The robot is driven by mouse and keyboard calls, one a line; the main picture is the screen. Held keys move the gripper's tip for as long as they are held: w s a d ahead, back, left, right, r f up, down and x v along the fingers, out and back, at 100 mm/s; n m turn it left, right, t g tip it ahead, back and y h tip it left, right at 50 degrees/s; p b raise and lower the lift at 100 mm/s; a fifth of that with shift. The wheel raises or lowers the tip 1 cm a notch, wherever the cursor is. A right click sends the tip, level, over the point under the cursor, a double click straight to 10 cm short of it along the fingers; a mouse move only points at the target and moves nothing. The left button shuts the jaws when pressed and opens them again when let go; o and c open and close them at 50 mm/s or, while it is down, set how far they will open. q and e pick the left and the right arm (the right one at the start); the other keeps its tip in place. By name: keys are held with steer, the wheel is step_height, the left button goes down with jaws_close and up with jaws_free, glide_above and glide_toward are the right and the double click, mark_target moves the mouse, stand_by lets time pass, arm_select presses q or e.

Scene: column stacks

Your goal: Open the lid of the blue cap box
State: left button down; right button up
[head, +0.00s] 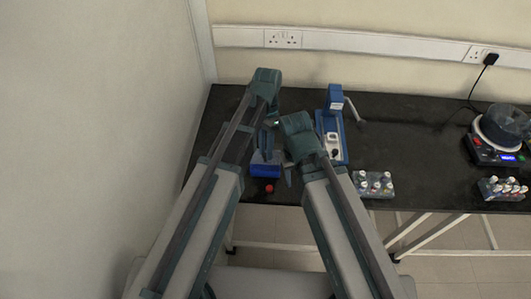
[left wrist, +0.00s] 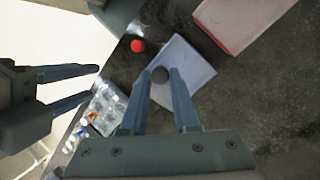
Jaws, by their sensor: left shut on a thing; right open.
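The blue cap box (head: 265,171) stands near the front edge of the dark table, below my grippers in the head view. Its pale blue lid (left wrist: 190,72) shows in the left wrist view, with a dark round knob (left wrist: 160,74). My left gripper (head: 268,146) is over the box. Its fingertips (left wrist: 161,73) are shut on the knob, one on each side. I cannot tell whether the lid is raised. My right gripper (head: 288,168) is open and empty, to the right of the box; its parted fingers (left wrist: 95,82) also show in the left wrist view.
A red cap (head: 269,188) lies in front of the box at the table edge. A blue and white device (head: 331,125) stands right of my right gripper. A vial rack (head: 374,184) is farther right. A balance (head: 497,151) and another rack (head: 503,189) are far right. The table between is clear.

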arm_select(q)
steer(key=c, duration=0.7)
jaws_free()
steer(key=shift+o, duration=0.2)
steer(key=shift+r, duration=0.1)
steer(key=p+v, duration=1.3)
steer(key=shift+w+r, duration=0.2)
steer(key=shift+r, duration=0.1)
arm_select(e)
step_height(320, 180, up, 13)
steer(key=shift+f, duration=0.1)
arm_select(q)
steer(key=s+a+f+n+t+b, duration=0.1)
steer(key=s+n+t, duration=0.1)
steer(key=s, duration=0.5)
steer(key=s+a+f+n+t+y+b, duration=0.1)
steer(key=s+f+n+t, duration=0.1)
steer(key=s, duration=0.5)
steer(key=shift+f+n, duration=0.2)
steer(key=shift+n, duration=0.4)
arm_select(e)
step_height(320, 180, down, 2)
